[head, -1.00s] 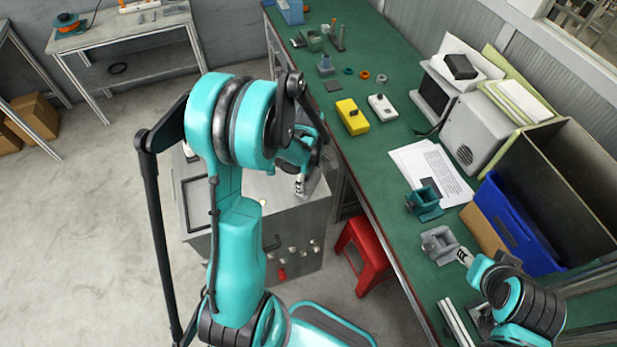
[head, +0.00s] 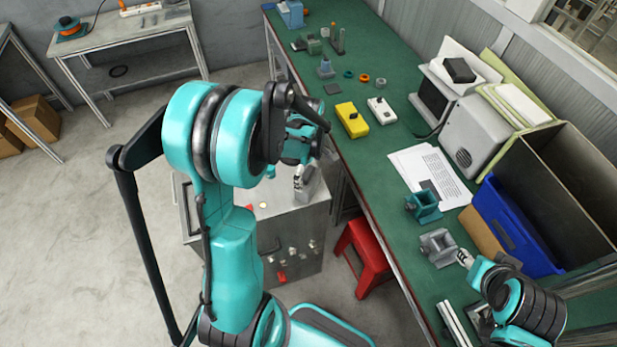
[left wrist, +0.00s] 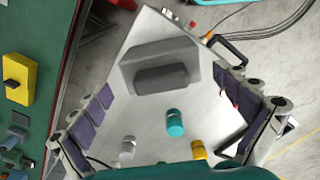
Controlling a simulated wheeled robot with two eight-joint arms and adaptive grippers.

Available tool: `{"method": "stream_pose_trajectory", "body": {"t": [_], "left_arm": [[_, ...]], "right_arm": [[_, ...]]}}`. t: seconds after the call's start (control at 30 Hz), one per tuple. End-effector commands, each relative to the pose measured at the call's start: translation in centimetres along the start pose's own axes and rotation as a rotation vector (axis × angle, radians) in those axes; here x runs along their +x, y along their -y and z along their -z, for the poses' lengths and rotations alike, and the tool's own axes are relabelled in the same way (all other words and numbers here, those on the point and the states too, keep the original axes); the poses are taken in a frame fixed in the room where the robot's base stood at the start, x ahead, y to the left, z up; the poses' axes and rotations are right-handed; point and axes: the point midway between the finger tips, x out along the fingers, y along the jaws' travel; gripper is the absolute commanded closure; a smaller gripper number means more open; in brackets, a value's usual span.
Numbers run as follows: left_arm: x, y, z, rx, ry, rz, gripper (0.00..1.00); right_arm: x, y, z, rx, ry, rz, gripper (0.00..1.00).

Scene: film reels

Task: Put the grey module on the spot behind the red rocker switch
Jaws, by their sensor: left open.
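A grey module (left wrist: 160,65), a box with a darker raised block on its front, sits on the bare metal top of a cabinet in the left wrist view. It is partly visible in the head view (head: 311,186), beside my left gripper. My left gripper (head: 299,184) is open above the cabinet top. In the left wrist view its padded fingers (left wrist: 165,92) stand apart on either side of the module's near end, with nothing held. I cannot make out the red rocker switch or the spot behind it for certain; my left arm hides part of the cabinet.
Teal (left wrist: 175,122) and yellow (left wrist: 198,150) knobs stand near the module on the cabinet. The green bench (head: 385,215) runs along the right, with a yellow box (head: 351,119). My right gripper (head: 465,259) is near a grey block (head: 438,247). A red stool (head: 368,250) stands between.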

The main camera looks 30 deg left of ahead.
Motion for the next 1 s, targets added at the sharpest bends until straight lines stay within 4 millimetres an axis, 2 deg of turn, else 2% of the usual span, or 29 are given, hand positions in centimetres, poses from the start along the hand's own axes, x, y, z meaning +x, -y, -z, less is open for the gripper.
{"method": "stream_pose_trajectory", "body": {"t": [0.03, 0.2, 0.43, 0.53, 0.67, 0.8, 1.0], "left_arm": [[-1.5, 0.1, 0.0, 0.0, 0.0, 0.0, 0.0], [-4.8, 0.1, 0.0, 0.0, 0.0, 0.0, 0.0], [-7.2, 0.1, -0.1, 0.011, -0.001, -0.004, 0.0], [-8.4, 0.7, -0.8, 0.09, -0.006, -0.033, 0.0], [-11.0, 2.5, -2.7, 0.34, -0.035, -0.123, 0.0], [-13.8, 5.2, -5.2, 0.709, -0.11, -0.253, 0.0], [-15.8, 9.2, -8.0, 1.204, -0.276, -0.41, 0.0]], "right_arm": [[-0.4, 0.0, 0.3, 0.0, 0.0, 0.0, 0.6], [-0.9, 0.0, 0.6, 0.0, 0.0, 0.0, 0.6], [-1.1, 0.0, 0.8, 0.0, 0.0, 0.0, 0.6], [-1.1, 0.0, 0.8, 0.0, 0.0, 0.0, 0.6], [-1.1, 0.0, 0.8, 0.0, 0.0, 0.0, 0.6], [-1.1, 0.0, 0.8, 0.0, 0.0, 0.0, 0.6], [-1.1, 0.0, 0.8, 0.0, 0.0, 0.0, 0.6]]}}
